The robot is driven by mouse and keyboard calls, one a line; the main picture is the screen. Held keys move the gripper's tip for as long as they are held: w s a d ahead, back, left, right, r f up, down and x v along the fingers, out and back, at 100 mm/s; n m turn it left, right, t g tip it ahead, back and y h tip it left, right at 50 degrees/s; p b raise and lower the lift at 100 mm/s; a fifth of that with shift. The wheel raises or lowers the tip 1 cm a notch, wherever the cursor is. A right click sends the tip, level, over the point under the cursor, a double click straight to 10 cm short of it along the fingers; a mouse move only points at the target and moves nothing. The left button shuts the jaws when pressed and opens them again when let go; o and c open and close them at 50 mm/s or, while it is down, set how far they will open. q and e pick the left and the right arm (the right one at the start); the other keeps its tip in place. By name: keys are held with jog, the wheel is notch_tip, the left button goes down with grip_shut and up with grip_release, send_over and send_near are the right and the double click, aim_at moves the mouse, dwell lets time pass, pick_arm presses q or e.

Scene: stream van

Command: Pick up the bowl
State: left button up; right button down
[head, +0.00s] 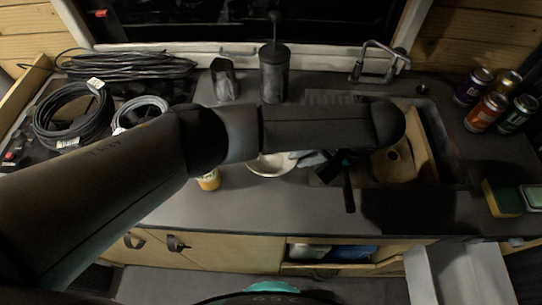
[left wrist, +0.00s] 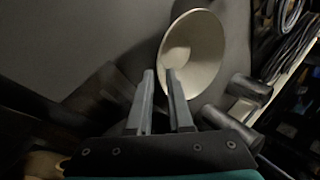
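The bowl (head: 268,166) is pale and round and sits on the dark counter, partly hidden behind my left arm in the head view. One fingertip overlaps the bowl's inside and the other lies just outside the near rim. I cannot tell whether either touches the bowl. My right gripper is out of view.
A sink (head: 452,165) with a wooden board (head: 425,140) lies to the right. A yellow-labelled jar (head: 209,180) stands left of the bowl. A dark cup (head: 224,80) and a grinder-like canister (head: 274,75) stand behind. Coiled cables (head: 72,115) lie left, several cans (head: 485,112) right.

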aim_at(271, 156)
pick_arm(q)
jog(key=x, duration=0.4)
jog(key=shift+r, duration=0.1)
grip_shut()
dwell(1.3)
